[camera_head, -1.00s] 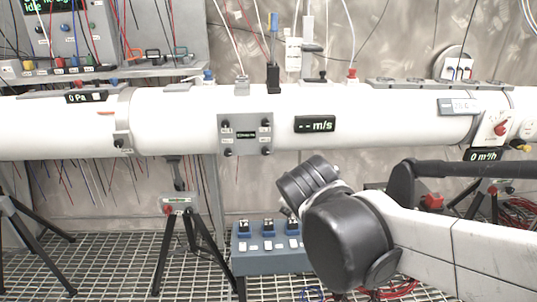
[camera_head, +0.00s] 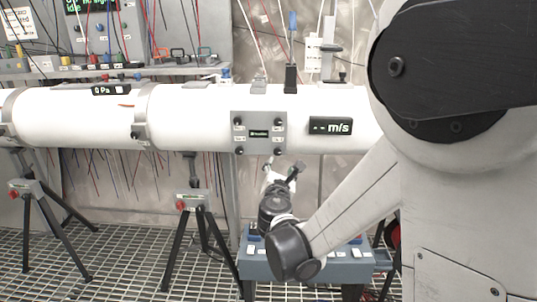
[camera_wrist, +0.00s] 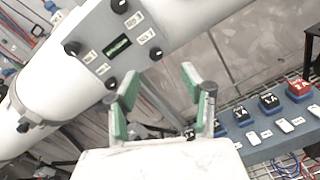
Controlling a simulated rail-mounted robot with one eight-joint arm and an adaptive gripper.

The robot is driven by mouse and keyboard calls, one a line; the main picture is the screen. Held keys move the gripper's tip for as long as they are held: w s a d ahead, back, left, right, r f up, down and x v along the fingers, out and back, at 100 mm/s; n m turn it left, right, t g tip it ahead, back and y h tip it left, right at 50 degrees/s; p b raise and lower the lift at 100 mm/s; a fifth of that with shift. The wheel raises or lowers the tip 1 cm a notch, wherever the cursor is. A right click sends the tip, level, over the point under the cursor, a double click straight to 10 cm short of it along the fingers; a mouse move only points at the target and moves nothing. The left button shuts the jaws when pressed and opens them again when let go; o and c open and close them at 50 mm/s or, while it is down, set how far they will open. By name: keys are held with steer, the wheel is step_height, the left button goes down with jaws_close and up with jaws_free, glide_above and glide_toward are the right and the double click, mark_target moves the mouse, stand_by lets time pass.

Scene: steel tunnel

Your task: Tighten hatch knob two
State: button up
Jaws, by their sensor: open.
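The hatch (camera_head: 258,146) is a grey plate on the white pipe with a small dark display and a black knob near each corner. It also shows in the wrist view (camera_wrist: 101,32), tilted, with its knobs at upper right (camera_wrist: 120,5), left (camera_wrist: 72,48), lower right (camera_wrist: 155,53) and bottom (camera_wrist: 110,83). The labels beside the knobs are too small to read surely, so I cannot tell which is knob two. My gripper (camera_wrist: 159,88) is open and empty, its green-padded fingers apart. In the head view my gripper (camera_head: 283,171) is just below the hatch's lower right, apparently touching no knob.
A blue-grey switch box (camera_head: 262,270) stands below the pipe, behind my arm; its switches show in the wrist view (camera_wrist: 240,115). A tripod (camera_head: 196,205) supports the pipe left of the hatch. An m/s display (camera_head: 331,126) sits right of the hatch. Wires hang behind the pipe.

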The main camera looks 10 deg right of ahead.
mark_target(278, 152)
steer(key=w, duration=0.4)
steer(key=w+d+f+n+b, duration=0.1)
steer(key=w, duration=0.4)
steer(key=w+d+n+b, duration=0.1)
steer(key=w, duration=0.4)
steer(key=shift+w+d+f+t, duration=0.25)
steer(key=shift+f+t, duration=0.05)
steer(key=shift+t, duration=0.1)
steer(key=shift+c, duration=0.3)
jaws_close()
